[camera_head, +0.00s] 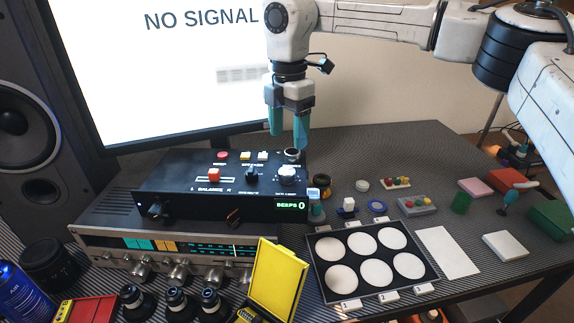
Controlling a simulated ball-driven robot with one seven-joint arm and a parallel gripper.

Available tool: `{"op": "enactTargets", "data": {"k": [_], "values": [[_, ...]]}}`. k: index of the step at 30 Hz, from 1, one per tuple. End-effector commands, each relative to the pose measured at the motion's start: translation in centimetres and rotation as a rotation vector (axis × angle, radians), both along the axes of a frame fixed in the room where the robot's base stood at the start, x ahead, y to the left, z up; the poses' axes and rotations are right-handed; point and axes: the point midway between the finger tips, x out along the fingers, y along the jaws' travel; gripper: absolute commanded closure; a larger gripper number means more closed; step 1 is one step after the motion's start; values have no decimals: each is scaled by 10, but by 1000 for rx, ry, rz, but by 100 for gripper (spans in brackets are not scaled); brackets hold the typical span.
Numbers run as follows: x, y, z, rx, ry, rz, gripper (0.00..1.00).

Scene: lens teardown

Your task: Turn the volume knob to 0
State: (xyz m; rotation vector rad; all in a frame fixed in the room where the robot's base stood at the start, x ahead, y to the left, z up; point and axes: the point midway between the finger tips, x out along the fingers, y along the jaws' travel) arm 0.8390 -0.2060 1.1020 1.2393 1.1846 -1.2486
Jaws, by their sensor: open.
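A black control box (180,190) sits on top of a silver receiver. Its top has a large white-and-silver knob (287,174) at the right with markings around it, and a smaller black knob (251,174) left of it. The small labels are too blurred to tell which one is the volume knob, and the settings are not readable. My gripper (287,140) points down above the back right part of the box, its teal fingers apart and empty. A round dark-rimmed part (292,154) lies just below the fingertips; contact cannot be told.
A monitor (160,70) stands behind. A yellow case (278,275) stands in front. A tray (318,262) with white discs and small parts lie right.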

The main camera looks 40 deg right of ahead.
Motion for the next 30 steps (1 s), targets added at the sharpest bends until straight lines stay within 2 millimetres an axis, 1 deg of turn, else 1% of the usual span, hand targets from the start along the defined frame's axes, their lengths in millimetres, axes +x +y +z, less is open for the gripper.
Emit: {"op": "enactTargets", "data": {"k": [1, 9, 15, 20, 28, 30], "values": [[-1, 1, -10, 3, 3, 2, 35], [0, 2, -58, 6, 1, 3, 35], [0, 2, -83, 5, 0, 4, 35], [0, 2, -91, 5, -2, 5, 35], [0, 2, -92, 5, -2, 5, 35], [0, 2, -91, 5, -2, 5, 41]]}}
